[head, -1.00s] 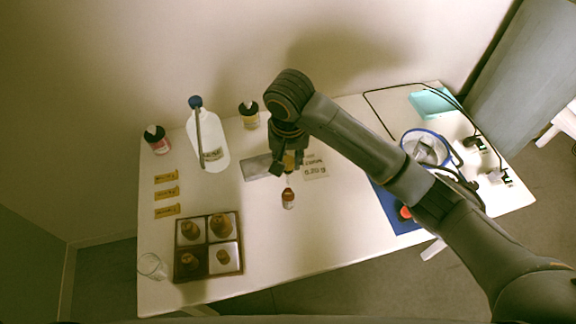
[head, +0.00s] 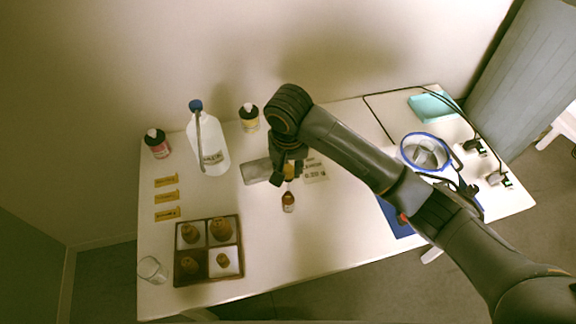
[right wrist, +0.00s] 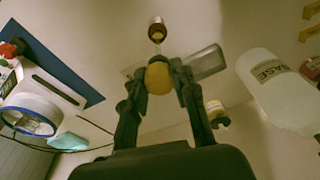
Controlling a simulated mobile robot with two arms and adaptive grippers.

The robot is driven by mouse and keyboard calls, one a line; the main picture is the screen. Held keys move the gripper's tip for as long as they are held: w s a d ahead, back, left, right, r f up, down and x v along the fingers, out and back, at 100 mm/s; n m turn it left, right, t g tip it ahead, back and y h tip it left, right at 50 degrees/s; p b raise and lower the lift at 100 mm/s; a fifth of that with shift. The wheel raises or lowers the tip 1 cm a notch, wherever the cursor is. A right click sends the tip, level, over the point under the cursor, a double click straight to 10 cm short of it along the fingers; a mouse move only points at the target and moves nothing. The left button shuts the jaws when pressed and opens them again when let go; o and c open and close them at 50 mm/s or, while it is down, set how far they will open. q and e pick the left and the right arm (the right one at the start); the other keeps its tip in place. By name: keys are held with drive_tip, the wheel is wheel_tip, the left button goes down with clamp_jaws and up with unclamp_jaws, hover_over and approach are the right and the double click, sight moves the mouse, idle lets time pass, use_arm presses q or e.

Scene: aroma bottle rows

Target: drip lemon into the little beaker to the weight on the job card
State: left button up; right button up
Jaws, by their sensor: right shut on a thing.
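My right gripper (head: 289,170) is shut on the round yellow bulb (right wrist: 159,78) of a dropper. The dropper's clear glass part points at a small brown bottle (head: 288,202), standing on the table right below it. The bottle also shows in the right wrist view (right wrist: 156,30); I cannot tell whether the tip is inside its mouth. The white job card (head: 316,168) lies behind the gripper, its print too small to read surely. A clear glass (head: 152,270), perhaps the little beaker, stands at the table's front left corner. My left gripper is not in view.
A dark four-part tray (head: 209,246) holds brown capped things. A large white bottle (head: 208,150), two dark-capped jars (head: 157,145) (head: 249,118) and yellow labels (head: 166,197) are at left. A grey plate (head: 257,172) lies beside the card. A blue-rimmed round thing (head: 426,150) stands at right.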

sight(288, 190)
clamp_jaws()
drive_tip(key=shift+f+b, duration=0.8)
drive_tip(key=shift+f, duration=3.15)
